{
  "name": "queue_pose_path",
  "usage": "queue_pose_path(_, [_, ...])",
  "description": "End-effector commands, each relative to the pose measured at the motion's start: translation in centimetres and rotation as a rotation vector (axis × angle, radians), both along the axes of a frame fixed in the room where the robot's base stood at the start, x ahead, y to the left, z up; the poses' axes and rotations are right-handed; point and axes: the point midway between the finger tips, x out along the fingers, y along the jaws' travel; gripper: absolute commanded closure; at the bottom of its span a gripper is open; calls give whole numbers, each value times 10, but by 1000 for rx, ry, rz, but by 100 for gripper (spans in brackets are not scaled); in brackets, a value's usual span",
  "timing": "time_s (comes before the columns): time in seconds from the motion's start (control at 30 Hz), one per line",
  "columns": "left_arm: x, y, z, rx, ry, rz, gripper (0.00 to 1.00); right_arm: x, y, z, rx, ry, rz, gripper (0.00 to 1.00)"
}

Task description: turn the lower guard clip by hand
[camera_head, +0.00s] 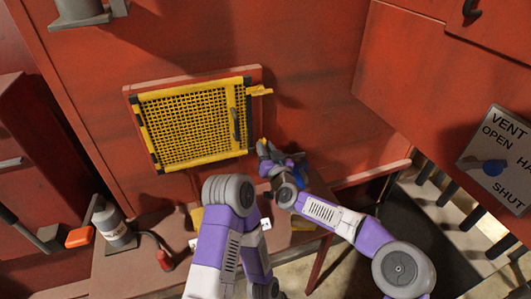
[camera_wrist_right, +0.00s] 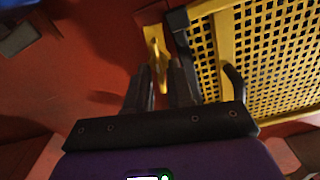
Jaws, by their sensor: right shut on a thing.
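The yellow mesh guard (camera_head: 190,122) sits on the red wall with a dark handle near its right side. The upper guard clip (camera_head: 260,91) is yellow and sticks out to the right from the guard's upper right corner. The lower guard clip (camera_head: 263,142) is yellow, by the lower right corner, and mostly hidden by my right gripper (camera_head: 264,150). In the right wrist view, the lower clip (camera_wrist_right: 154,48) runs down between the fingertips of my right gripper (camera_wrist_right: 161,78), which is shut on it, beside the guard (camera_wrist_right: 265,55). My left arm is folded in the middle foreground; its gripper is not visible.
A bench (camera_head: 130,268) below the guard carries a grey can (camera_head: 115,228), an orange block (camera_head: 79,237) and a red-ended tool (camera_head: 164,259). A vent sign (camera_head: 500,160) is at the right. My left arm's bent joint is close to my right forearm.

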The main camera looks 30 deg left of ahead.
Motion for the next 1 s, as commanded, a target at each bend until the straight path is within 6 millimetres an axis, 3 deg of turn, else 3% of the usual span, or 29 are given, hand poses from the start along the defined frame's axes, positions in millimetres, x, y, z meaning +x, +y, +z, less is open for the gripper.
queue_pose_path(0.3, [0, 0, -35, 0, 0, 0, 100, 1, -1, -4, 190, 221, 1, 100])
queue_pose_path(1.0, [0, 0, -85, 0, 0, 0, 100, 3, -3, -8, 620, 731, -1, 100])
